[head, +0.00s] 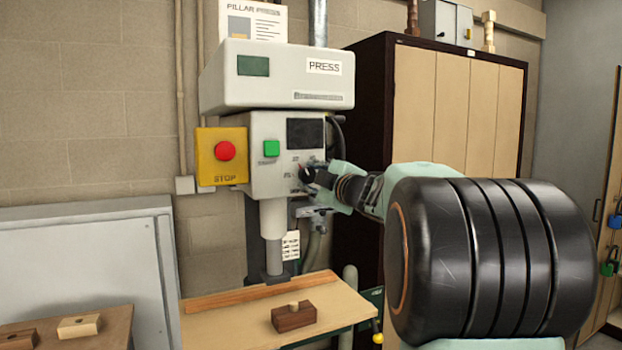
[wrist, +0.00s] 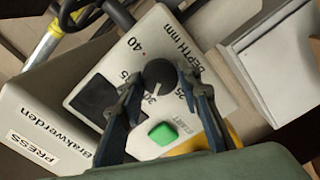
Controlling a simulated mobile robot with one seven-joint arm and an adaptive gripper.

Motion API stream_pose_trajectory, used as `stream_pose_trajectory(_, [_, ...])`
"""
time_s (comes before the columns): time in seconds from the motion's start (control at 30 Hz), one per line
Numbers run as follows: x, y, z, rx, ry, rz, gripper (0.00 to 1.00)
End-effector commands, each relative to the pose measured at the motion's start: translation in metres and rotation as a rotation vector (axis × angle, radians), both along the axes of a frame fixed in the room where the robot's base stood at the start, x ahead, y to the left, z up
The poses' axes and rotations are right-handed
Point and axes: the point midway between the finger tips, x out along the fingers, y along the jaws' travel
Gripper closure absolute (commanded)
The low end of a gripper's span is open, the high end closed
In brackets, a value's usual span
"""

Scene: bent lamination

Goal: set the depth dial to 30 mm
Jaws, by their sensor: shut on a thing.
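The depth dial (wrist: 160,74) is a round dark knob on the pale front panel of the pillar press (head: 268,75). Printed around it are "DEPTH mm" and numbers, among them 40, 30 and 25; another is partly covered by a finger. My gripper (wrist: 164,78) has one finger on each side of the knob and is shut on it. In the head view my gripper (head: 316,178) reaches the panel from the right and hides most of the dial.
A green start button (wrist: 163,133) is close to my fingers; it also shows in the head view (head: 271,148). A red stop button (head: 225,151) on a yellow box is to the left. Below, a wooden block (head: 293,317) lies on the press table (head: 345,306). A dark cabinet (head: 372,85) stands behind.

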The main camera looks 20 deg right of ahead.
Motion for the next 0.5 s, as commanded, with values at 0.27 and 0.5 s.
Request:
stream_pose_trajectory(0.27, [-0.0001, -0.0003, -0.0005, 0.001, 0.000, -0.001, 0.62])
stream_pose_trajectory(0.5, [0.0000, -0.0002, -0.0003, 0.002, 0.001, -0.001, 0.51])
